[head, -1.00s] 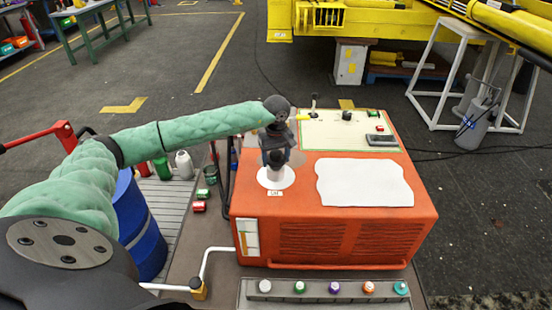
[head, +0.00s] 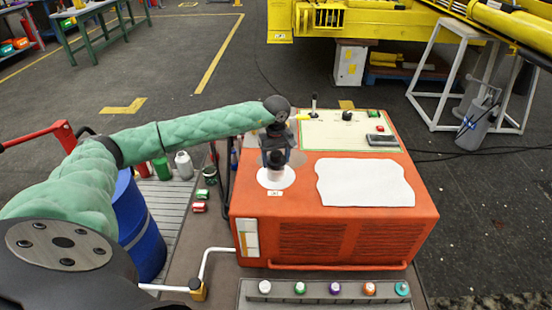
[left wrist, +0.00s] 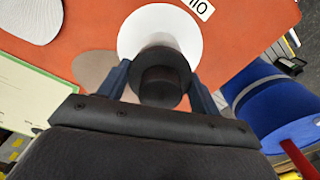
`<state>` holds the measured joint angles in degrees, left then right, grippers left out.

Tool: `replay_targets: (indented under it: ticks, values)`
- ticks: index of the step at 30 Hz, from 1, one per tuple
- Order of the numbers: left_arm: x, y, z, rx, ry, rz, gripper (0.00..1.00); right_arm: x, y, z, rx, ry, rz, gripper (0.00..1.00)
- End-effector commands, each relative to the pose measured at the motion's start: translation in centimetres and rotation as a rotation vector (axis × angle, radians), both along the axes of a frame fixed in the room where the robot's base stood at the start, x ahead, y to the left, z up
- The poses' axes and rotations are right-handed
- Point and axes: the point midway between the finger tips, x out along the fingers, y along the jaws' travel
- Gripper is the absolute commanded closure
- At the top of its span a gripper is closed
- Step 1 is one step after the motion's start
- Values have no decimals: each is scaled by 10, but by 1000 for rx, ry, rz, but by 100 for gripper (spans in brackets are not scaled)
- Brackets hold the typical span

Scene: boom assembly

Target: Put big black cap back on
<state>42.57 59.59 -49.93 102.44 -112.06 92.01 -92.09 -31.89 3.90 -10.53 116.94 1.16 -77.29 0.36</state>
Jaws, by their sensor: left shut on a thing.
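The big black cap (left wrist: 162,84) is between the fingers of my left gripper (left wrist: 160,92), which is shut on it. In the head view my left gripper (head: 277,153) hangs over the orange machine's left top, pointing down. The cap is over the white round collar (head: 276,180) with the pale filler neck, which also shows in the left wrist view (left wrist: 135,32). The neck is mostly hidden under the cap. I cannot tell whether the cap is fully seated. My right gripper is not in view.
The orange machine (head: 335,225) carries a white sheet (head: 364,182) and a control panel (head: 350,132) with levers. A blue barrel (head: 141,235) stands to its left, below my arm. A rail with several coloured caps (head: 300,288) lies in front.

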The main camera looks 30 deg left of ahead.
Motion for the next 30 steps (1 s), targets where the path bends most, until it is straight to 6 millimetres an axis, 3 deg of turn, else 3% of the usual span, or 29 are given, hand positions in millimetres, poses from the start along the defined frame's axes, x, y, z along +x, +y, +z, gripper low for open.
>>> replay_targets:
  ticks: [23,24,25,30]
  values:
    - [-1,0,-15,0,2,0,62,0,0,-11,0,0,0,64]
    - [-1,0,-15,0,2,0,34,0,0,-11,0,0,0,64]
    - [-1,0,-15,0,4,0,28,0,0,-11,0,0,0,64]
    - [-2,0,-17,1,7,-1,27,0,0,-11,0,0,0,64]
